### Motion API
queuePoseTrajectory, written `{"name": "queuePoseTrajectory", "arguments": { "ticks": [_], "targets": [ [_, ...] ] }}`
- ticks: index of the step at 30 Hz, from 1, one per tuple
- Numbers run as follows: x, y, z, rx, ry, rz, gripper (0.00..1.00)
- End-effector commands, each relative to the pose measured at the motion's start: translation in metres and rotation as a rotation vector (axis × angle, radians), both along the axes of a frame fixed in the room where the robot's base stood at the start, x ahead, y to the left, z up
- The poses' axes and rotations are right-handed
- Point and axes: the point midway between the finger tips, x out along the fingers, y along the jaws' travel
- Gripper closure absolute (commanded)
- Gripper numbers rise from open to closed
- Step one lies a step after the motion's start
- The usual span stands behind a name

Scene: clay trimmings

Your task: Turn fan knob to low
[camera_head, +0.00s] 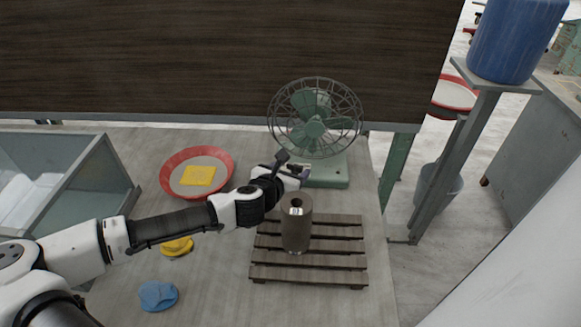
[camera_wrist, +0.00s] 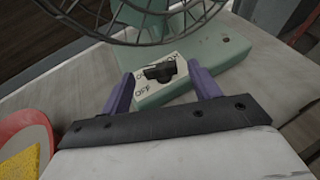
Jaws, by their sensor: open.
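A green desk fan (camera_head: 320,130) with a wire cage stands at the back of the table. In the wrist view its green base (camera_wrist: 220,57) carries a pale switch plate (camera_wrist: 180,77) with a dark knob (camera_wrist: 160,72). "OFF" is printed on the plate; the other lettering is too small to read surely. My gripper (camera_head: 298,170) is at the front of the fan base. In the wrist view its two purple fingers (camera_wrist: 163,84) are open, one on each side of the plate and knob. I cannot tell whether either finger touches the plate.
A brown cylinder (camera_head: 297,222) stands on a slatted wooden pallet (camera_head: 335,262), close below my gripper. A red-rimmed dish (camera_head: 228,158) with a yellow sponge (camera_head: 198,175) is left of the fan. Yellow (camera_head: 177,246) and blue (camera_head: 158,294) pieces lie nearer. The fan cage (camera_wrist: 135,38) overhangs the knob.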

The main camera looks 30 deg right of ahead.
Motion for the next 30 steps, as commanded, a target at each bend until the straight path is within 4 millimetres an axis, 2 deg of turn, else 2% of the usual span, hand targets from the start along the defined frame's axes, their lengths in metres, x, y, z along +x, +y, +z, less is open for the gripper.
{"name": "queuePoseTrajectory", "arguments": {
  "ticks": [10,21,30],
  "targets": [
    [0.0021,-0.0036,-0.0023,0.000,0.001,0.000,0.38],
    [0.0020,-0.0034,-0.0019,0.000,0.001,0.000,0.83],
    [0.0044,-0.0022,-0.0027,0.002,-0.001,-0.049,0.83]
  ]
}}
